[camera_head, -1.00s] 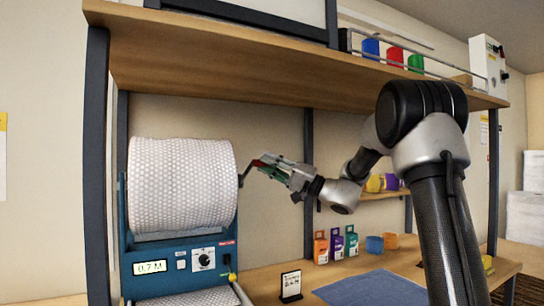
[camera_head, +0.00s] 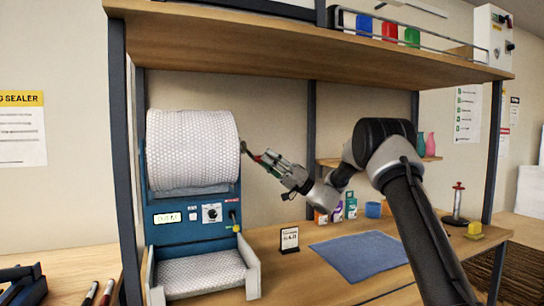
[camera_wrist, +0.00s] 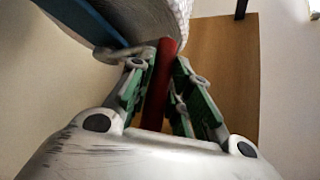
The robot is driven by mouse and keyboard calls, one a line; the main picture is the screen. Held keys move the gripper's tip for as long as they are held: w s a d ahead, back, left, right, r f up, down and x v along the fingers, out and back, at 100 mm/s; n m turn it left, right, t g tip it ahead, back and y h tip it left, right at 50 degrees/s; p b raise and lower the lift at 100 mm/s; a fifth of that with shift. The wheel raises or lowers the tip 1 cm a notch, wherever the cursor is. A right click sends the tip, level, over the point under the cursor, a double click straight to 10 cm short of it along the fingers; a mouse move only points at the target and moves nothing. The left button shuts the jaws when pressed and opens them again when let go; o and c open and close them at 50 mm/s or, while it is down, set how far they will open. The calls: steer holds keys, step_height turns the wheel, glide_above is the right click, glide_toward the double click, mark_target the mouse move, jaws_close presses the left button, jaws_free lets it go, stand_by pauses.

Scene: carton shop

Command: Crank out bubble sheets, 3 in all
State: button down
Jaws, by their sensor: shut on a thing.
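A large roll of white bubble wrap (camera_head: 192,148) sits on the blue dispenser machine (camera_head: 170,204). A crank (camera_head: 246,150) with a red handle comes off the roll's right side. My gripper (camera_head: 263,158) is at that handle. In the wrist view my gripper (camera_wrist: 158,88) has its green-padded fingers shut on the red handle (camera_wrist: 157,90), with the grey crank arm (camera_wrist: 115,55) beyond. Bubble sheet (camera_head: 205,272) lies in the grey tray (camera_head: 252,271) below the machine. The machine's small display (camera_head: 167,218) is too blurred to read surely.
A blue mat (camera_head: 360,254) lies on the wooden bench, with a small sign (camera_head: 289,240) left of it. Small coloured boxes (camera_head: 337,212) stand behind. A wooden shelf (camera_head: 300,48) runs above my arm. Pens (camera_head: 106,292) lie at the lower left.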

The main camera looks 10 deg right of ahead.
steer(key=shift+w+f+n, duration=0.25)
steer(key=shift+w+n, duration=0.05)
steer(key=shift+w, duration=0.05)
